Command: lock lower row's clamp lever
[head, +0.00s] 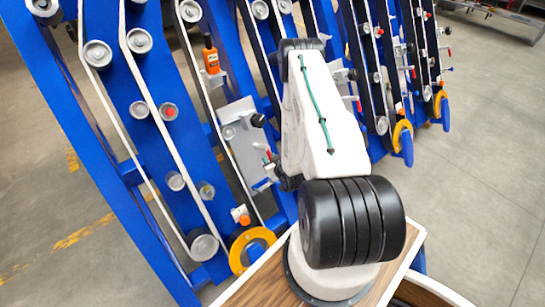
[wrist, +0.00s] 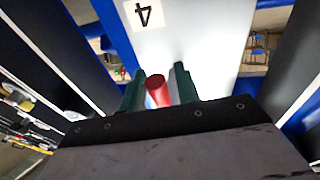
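A red lever handle (wrist: 158,92) shows in the wrist view between the two dark green fingers of my gripper (wrist: 160,80). In the head view my gripper (head: 288,182) is largely hidden behind my arm, at the lower part of the blue frame. A small red-tipped lever (head: 268,156) shows there beside a grey plate (head: 240,140). The clamp's body is hidden.
Blue row units (head: 135,100) with belts and rollers stand side by side. A yellow ring (head: 250,246) lies low near my base. Dark bars flank my gripper in the wrist view. Open floor lies at the right.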

